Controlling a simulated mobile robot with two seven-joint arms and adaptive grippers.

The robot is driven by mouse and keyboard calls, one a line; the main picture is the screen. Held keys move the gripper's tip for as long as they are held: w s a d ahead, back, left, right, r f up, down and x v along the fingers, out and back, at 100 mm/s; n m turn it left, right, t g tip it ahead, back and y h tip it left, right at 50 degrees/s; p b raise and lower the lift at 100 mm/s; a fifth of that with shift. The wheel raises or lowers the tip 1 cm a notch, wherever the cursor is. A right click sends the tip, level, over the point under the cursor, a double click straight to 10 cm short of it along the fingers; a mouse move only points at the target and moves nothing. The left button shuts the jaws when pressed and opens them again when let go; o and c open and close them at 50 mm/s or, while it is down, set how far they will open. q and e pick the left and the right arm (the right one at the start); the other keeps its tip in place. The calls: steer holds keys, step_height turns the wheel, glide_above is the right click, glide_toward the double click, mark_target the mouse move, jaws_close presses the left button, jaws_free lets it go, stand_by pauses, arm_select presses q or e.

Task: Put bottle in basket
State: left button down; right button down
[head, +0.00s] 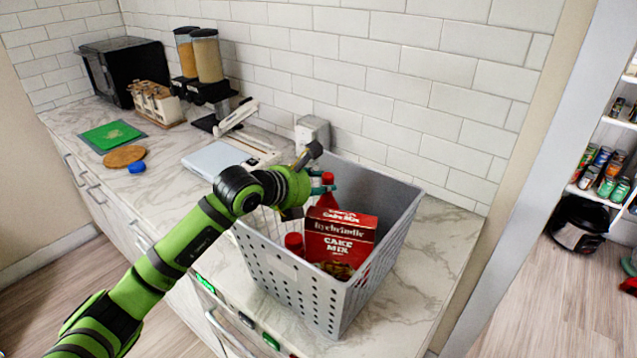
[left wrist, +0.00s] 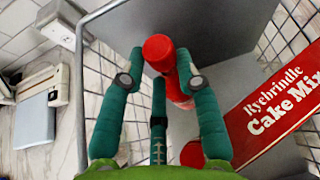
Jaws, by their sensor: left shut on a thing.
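The grey perforated basket (head: 290,287) stands on the marble counter. My left gripper (head: 318,183) reaches over the basket's left side and is shut on a red bottle (head: 331,181) inside the basket's opening. In the left wrist view the fingers (left wrist: 160,85) close on both sides of the red bottle (left wrist: 158,52), with its red top toward the camera. Its lower part is partly hidden by the fingers, and I cannot tell whether it touches the basket floor. My right gripper is not in view.
A red cake mix box (head: 340,238) and another red-topped item (head: 294,243) are inside the basket. A paper trimmer (head: 215,160) lies left of the basket. Grain dispensers (head: 207,57) and a black microwave (head: 125,70) stand farther back. The counter right of the basket is clear.

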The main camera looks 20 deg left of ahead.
arm_select(q)
steer(key=c, duration=0.9)
jaws_free()
steer(key=shift+f, duration=0.1)
steer(key=b+v, duration=0.4)
steer(key=v, duration=0.8)
steer(key=shift+r, duration=0.3)
